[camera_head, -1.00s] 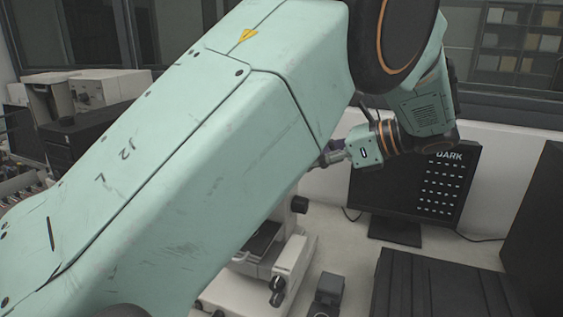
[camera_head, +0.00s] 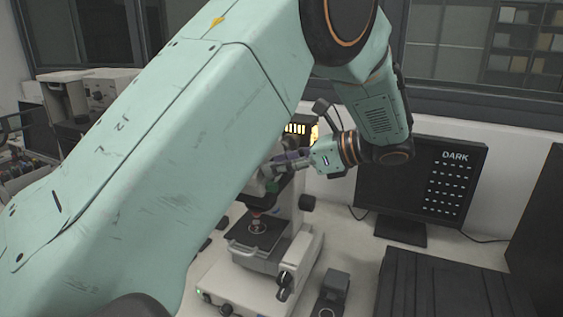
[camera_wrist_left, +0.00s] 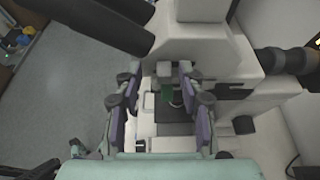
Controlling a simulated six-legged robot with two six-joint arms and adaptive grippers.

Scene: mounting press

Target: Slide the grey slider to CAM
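A white microscope (camera_head: 297,247) with a dark stage (camera_head: 257,233) stands on the bench, partly hidden behind my left arm. My left gripper (camera_head: 272,170) is at the upper part of the microscope, above the stage. In the left wrist view its two fingers (camera_wrist_left: 160,98) are spread apart, on either side of the microscope's front. I cannot tell whether the grey block is the grey slider, and no CAM label is readable. No contact is clear. My right gripper is not in view.
A monitor (camera_head: 421,188) reading DARK stands to the right on the bench. A small dark box (camera_head: 334,287) sits right of the microscope base. Black ribbed equipment (camera_head: 440,285) fills the lower right. Black eyepiece tubes (camera_wrist_left: 105,22) show top left in the wrist view.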

